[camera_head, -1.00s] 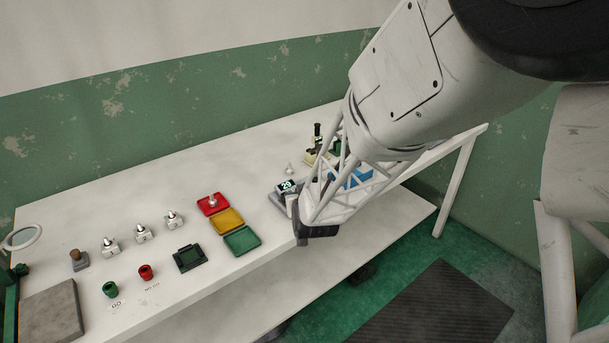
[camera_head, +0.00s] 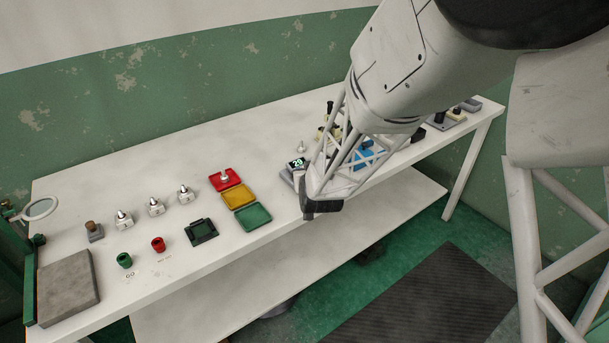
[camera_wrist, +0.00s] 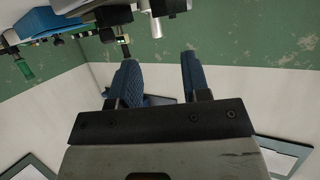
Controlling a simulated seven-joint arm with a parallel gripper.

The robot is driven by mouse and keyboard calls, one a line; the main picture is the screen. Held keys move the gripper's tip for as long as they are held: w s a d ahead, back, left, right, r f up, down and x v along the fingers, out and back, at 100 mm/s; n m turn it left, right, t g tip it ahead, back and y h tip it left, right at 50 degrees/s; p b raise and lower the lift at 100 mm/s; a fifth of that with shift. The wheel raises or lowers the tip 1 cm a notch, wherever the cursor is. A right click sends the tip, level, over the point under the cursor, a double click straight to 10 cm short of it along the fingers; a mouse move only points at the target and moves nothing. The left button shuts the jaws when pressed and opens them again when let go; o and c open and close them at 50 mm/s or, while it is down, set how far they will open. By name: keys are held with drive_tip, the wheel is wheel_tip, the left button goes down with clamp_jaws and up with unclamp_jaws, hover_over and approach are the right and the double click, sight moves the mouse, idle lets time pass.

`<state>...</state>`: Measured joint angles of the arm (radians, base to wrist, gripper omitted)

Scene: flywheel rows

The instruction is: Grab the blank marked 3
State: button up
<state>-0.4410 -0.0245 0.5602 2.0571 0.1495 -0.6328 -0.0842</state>
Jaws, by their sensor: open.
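Three small metal blanks stand upright on white numbered-looking blocks in the head view: a left one (camera_head: 124,220), a middle one (camera_head: 155,207) and a right one (camera_head: 184,194). Their marks are too small to read, so I cannot tell which is 3. A similar metal piece (camera_head: 224,175) stands on the red tray (camera_head: 234,184). Another (camera_head: 301,147) stands behind the lit display. My gripper (camera_head: 318,207) is at the table's front edge, well right of the three blanks. In the wrist view its two blue fingers (camera_wrist: 159,68) are apart with nothing between them.
Yellow (camera_head: 238,194) and green (camera_head: 253,217) trays lie between the blanks and my gripper. A display reading 29 (camera_head: 297,163) stands close beside my gripper.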

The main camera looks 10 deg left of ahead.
drive_tip(key=shift+w, duration=0.15)
idle(0.3)
drive_tip(key=shift+x, duration=2.55)
drive_tip(key=shift+d+f, duration=0.1)
clamp_jaws()
